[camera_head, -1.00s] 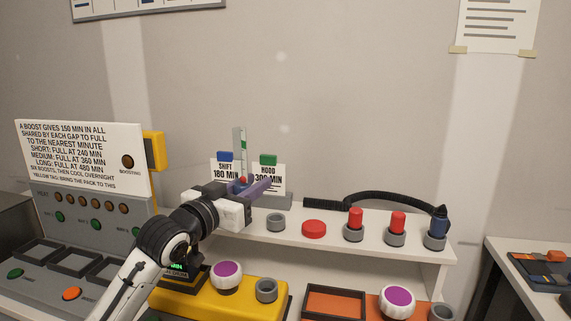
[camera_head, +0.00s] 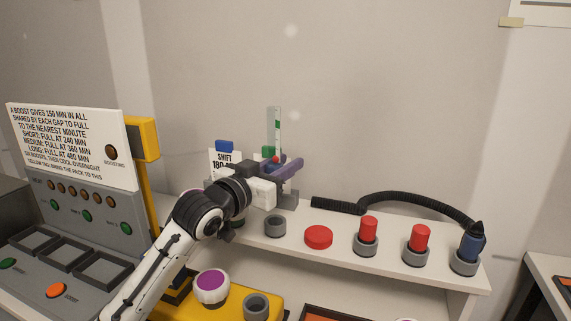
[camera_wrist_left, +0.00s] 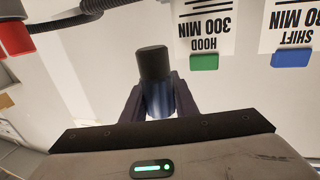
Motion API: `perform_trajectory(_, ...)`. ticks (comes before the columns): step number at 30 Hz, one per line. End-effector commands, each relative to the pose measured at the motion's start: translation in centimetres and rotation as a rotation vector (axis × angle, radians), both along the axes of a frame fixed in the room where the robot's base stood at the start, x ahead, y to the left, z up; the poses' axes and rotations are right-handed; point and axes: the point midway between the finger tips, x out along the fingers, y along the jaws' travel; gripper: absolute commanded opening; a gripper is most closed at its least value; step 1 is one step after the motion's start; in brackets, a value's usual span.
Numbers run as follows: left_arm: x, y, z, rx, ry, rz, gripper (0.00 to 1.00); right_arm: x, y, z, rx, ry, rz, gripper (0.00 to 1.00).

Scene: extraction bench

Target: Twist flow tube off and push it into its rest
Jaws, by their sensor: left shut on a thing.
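The flow tube (camera_head: 274,125) is a clear upright tube with a green band and a red spot low down. My left arm hides part of the shelf. My right gripper is out of view.
On the shelf (camera_head: 340,258) are a red button (camera_head: 318,237), two red-topped grey holders (camera_head: 367,235) and a blue nozzle (camera_head: 471,243) on a black hose (camera_head: 420,203). Behind stand the SHIFT card (camera_head: 223,161) and a green tab (camera_head: 267,152). A yellow unit (camera_head: 230,306) is below.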

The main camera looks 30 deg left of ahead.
Motion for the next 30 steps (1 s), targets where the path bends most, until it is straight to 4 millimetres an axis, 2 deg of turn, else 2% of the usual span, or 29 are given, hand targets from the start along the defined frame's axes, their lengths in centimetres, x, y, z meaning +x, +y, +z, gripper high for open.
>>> perform_trajectory(2,-0.1,0.0,0.2,0.001,0.000,0.001,0.00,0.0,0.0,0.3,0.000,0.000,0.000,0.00)
perform_trajectory(22,-0.1,0.0,-4.9,0.000,0.001,0.001,0.00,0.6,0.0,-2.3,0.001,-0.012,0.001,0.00)
perform_trajectory(30,-0.1,0.0,-6.0,0.001,0.000,0.001,0.00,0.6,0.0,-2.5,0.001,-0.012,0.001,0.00)
